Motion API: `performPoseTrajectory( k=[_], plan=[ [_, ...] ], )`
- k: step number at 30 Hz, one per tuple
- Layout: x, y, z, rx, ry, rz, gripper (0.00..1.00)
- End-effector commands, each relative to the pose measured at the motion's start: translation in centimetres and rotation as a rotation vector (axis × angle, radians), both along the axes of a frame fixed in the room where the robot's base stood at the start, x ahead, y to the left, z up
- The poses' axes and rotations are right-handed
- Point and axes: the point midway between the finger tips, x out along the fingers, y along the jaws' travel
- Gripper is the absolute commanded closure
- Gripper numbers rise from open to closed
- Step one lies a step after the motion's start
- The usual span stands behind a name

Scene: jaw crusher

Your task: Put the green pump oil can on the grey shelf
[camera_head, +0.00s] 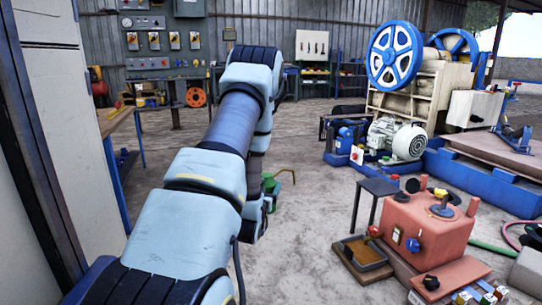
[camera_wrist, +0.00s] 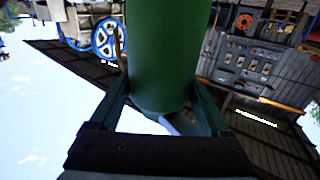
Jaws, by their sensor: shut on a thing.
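The wrist view is turned upside down. I cannot make out with certainty which thing is the grey shelf.
A blue-legged workbench (camera_head: 118,122) stands at left, beside a pale cabinet (camera_head: 70,120). A red box machine (camera_head: 425,222), a small dark stool (camera_head: 377,188) and a tray (camera_head: 362,255) stand at right. The crusher (camera_head: 425,85) is behind. Bare floor lies between.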

Motion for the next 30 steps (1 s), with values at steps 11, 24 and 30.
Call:
performPoseTrajectory(
  k=[11, 24, 30],
  plan=[
    [-0.4, 8.8, 2.1, -0.002, -0.002, 0.218, 1.00],
    [-0.4, 8.6, 8.6, 0.000, -0.001, 0.212, 1.00],
    [-0.4, 8.5, 13.5, 0.000, -0.001, 0.211, 1.00]
  ],
)
